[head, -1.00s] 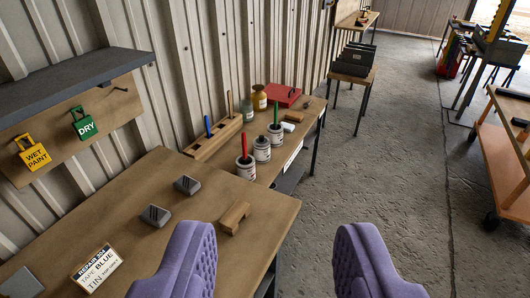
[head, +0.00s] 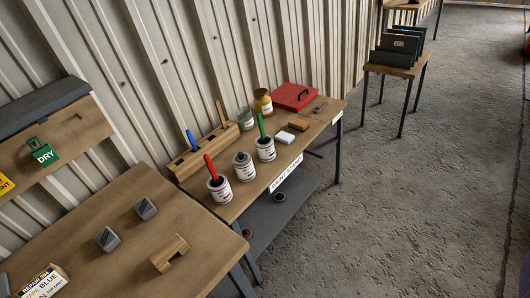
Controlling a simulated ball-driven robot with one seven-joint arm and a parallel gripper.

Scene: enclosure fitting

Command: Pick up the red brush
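The red brush (head: 210,167) stands handle up, slightly tilted, in a white-labelled tin (head: 220,191) at the near end of the paint bench. Only its handle shows; the lower part is hidden in the tin. A green brush (head: 261,126) stands in another tin (head: 265,149) farther along. A blue brush (head: 192,140) stands in a wooden rack (head: 188,163) behind the red one. My gripper's fingers do not show clearly; a dark purplish sliver at the lower right edge is too small to identify.
A third tin (head: 244,167) stands between the two brush tins. Behind are an amber jar (head: 263,103) and a red case (head: 294,96). The near table (head: 100,215) holds grey blocks and a wooden piece (head: 169,254). Concrete floor (head: 400,200) is open at right.

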